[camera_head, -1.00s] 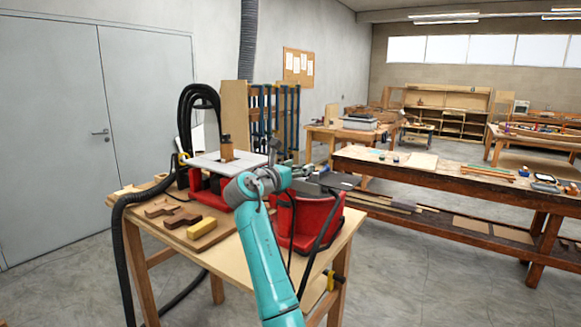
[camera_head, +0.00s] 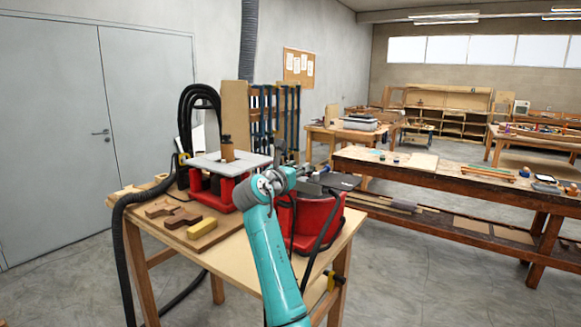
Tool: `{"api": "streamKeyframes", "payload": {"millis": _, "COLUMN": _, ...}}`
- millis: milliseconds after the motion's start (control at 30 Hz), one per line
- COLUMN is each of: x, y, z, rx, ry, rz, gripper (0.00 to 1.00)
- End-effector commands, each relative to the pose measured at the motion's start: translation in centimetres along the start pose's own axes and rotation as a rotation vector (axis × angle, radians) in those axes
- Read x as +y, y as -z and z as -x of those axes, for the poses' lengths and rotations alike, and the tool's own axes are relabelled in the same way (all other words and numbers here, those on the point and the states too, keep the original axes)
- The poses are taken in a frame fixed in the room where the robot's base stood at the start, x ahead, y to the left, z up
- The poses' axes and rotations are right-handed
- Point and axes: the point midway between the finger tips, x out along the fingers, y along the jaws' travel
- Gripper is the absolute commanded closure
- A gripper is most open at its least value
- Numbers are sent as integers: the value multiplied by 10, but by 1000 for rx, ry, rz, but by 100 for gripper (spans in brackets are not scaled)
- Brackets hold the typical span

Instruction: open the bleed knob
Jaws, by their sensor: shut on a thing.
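My teal arm reaches up from the bottom over the workbench, and its wrist bends at the top. My gripper (camera_head: 311,176) is small and dark, just right of the wrist and partly hidden by it. It is at the top of a red machine (camera_head: 328,214) with a dark grey top, at the right end of the bench. It is shut on a small part there. I cannot make out the bleed knob itself: it is too small or hidden by the gripper and wrist.
The wooden workbench (camera_head: 235,258) also carries a red-legged machine with a pale table top (camera_head: 215,160), a yellow block (camera_head: 202,228) and dark wooden pieces (camera_head: 172,212). A black hose (camera_head: 122,265) hangs at the left. A long bench (camera_head: 450,175) stands at the right.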

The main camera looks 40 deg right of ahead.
Motion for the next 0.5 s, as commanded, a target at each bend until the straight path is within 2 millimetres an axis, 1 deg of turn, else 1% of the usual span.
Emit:
{"api": "streamKeyframes", "payload": {"millis": 33, "x": -3, "y": 0, "z": -1, "rx": -2, "ry": -29, "rz": -2, "gripper": 100}}
{"api": "streamKeyframes", "payload": {"millis": 500, "x": -3, "y": 0, "z": -1, "rx": -2, "ry": -377, "rz": -2, "gripper": 100}}
